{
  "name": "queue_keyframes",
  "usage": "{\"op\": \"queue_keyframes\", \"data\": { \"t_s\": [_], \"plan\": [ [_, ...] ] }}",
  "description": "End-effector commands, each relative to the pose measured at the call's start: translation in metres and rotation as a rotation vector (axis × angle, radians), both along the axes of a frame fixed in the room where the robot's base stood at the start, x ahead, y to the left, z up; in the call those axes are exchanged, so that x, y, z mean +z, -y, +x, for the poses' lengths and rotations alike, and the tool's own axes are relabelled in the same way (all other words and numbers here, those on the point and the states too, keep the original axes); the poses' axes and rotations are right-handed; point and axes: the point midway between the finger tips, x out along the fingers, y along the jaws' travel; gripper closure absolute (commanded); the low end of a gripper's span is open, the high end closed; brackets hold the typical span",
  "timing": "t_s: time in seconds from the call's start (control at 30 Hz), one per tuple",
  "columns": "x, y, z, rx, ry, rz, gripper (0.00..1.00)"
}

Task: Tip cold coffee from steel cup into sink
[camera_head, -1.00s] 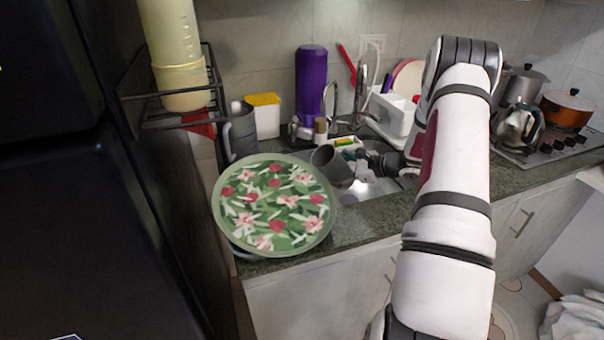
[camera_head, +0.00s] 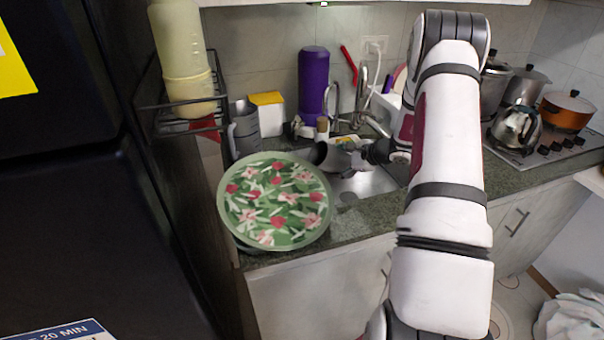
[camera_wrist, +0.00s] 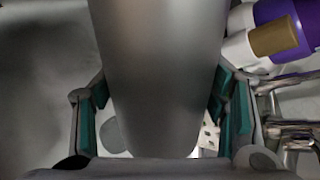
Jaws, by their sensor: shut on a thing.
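The steel cup (camera_head: 341,159) is tipped well over on its side above the sink (camera_head: 368,184), its dark mouth towards the left. My gripper (camera_head: 362,154) is at the cup's right side, with my arm reaching in from the right. In the wrist view the grey cup (camera_wrist: 160,60) fills the middle, between the teal-padded fingers of my gripper (camera_wrist: 160,112), which is shut on it. I cannot see any coffee in the cup or flowing from it.
A green floral plate (camera_head: 275,203) is on the counter close left of the cup. A grey jug (camera_head: 243,130), a white box with yellow lid (camera_head: 267,113) and a purple bottle (camera_head: 313,82) stand behind. The faucet (camera_head: 362,105) rises behind the sink.

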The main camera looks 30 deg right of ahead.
Motion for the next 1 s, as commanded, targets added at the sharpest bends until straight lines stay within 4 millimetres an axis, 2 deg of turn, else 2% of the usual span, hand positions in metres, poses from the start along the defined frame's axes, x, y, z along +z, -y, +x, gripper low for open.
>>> {"op": "queue_keyframes", "data": {
  "t_s": [1.0],
  "plan": [
    [0.013, 0.001, 0.0, 0.0, -0.033, -0.134, 0.73]
  ]
}}
